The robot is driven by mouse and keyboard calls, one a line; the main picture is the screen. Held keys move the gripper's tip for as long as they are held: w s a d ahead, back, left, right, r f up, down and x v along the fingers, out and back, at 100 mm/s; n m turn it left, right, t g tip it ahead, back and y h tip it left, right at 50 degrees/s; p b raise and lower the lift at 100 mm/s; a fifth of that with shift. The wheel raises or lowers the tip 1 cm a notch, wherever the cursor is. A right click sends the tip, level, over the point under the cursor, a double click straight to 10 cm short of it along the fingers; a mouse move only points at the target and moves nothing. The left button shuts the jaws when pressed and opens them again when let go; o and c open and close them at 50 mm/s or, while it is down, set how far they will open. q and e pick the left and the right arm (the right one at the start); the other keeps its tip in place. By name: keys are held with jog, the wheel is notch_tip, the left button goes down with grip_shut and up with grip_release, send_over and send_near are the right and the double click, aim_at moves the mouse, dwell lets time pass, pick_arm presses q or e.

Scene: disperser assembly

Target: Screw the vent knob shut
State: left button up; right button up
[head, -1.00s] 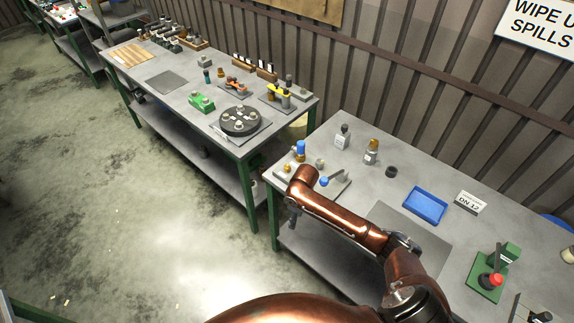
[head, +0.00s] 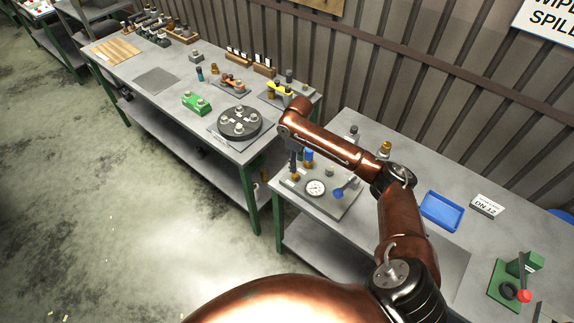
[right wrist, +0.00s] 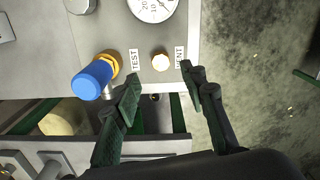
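The vent knob (right wrist: 160,61) is a small round brass knob beside the VENT label on a grey plate (right wrist: 35,75) in the right wrist view. In the head view, a brass knob (head: 295,177) sits at the left of the plate (head: 330,207). My right gripper (right wrist: 160,82) is open, with its two dark green fingers spread to either side and just short of the vent knob, nothing between them. In the head view this gripper (head: 293,160) points down over the plate's left side. My left gripper is out of view.
A blue-handled valve (right wrist: 92,80) with a brass collar stands close to my left-hand finger, by the TEST label. A dial gauge (head: 316,188) and a blue lever (head: 346,188) are on the plate. A blue tray (head: 442,211) lies to the right.

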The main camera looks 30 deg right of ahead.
aim_at(295, 175)
jog(key=shift+w+d+f, duration=0.15)
jog(key=shift+f, duration=0.25)
jog(key=f, duration=0.5)
jog(key=shift+a+f, duration=0.35)
jog(key=shift+f, duration=0.4)
jog(key=shift+d+f, duration=0.1)
jog(key=c, duration=0.8)
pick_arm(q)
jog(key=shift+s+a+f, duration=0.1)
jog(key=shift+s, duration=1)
pick_arm(e)
grip_shut()
